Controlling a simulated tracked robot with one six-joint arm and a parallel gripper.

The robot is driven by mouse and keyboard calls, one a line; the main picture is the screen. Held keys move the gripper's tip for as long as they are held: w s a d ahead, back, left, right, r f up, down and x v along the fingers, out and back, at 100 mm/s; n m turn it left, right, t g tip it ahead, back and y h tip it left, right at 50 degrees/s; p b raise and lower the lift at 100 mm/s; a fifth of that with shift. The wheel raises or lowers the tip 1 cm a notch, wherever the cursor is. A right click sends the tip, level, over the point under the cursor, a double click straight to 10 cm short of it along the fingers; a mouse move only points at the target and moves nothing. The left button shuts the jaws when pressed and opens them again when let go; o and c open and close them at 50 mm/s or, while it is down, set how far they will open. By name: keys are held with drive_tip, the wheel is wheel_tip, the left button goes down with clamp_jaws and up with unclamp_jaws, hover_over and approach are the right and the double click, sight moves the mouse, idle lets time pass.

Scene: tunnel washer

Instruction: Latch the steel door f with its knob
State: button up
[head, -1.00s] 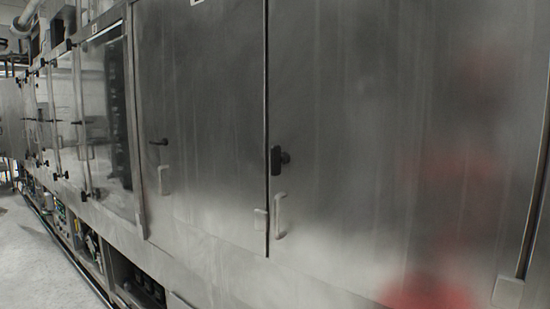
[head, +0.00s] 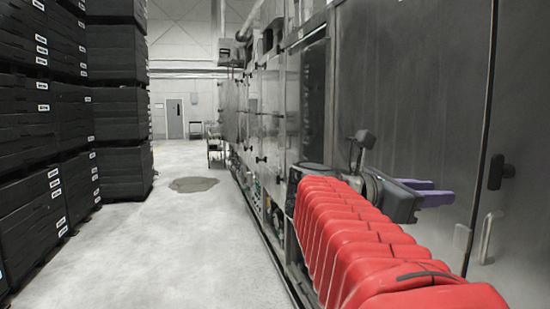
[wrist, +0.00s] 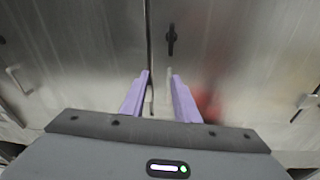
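A brushed steel door (head: 528,120) stands at the right edge of the head view; I see no letter marking it as f. Its black knob (head: 500,172) sits near the seam, above a pale handle (head: 487,237). In the wrist view the steel door (wrist: 235,60) lies right of the dark seam, and the knob (wrist: 171,40) looks upright, ahead of the fingertips. The door looks closed; the latch is hidden. My gripper (head: 443,191) is left of the knob and apart from it. Its purple fingers (wrist: 160,76) are open, with nothing gripped.
A neighbouring steel door (head: 415,100) is left of the seam. More washer panels run back along the right. Stacked black crates (head: 118,95) stand at the left. The grey floor (head: 150,250) between is clear, with a dark patch (head: 194,184).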

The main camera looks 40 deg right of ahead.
drive_tip(key=g, duration=0.2)
approach(491, 168)
drive_tip(key=a, duration=0.2)
drive_tip(key=shift+w+a+f+n+h, duration=0.3)
drive_tip(key=shift+n+h, duration=0.1)
drive_tip(key=shift+h, duration=0.1)
drive_tip(key=shift+d, duration=0.2)
drive_tip(key=shift+x, duration=6.75)
drive_tip(key=shift+f, duration=0.1)
drive_tip(key=shift+c, duration=0.7)
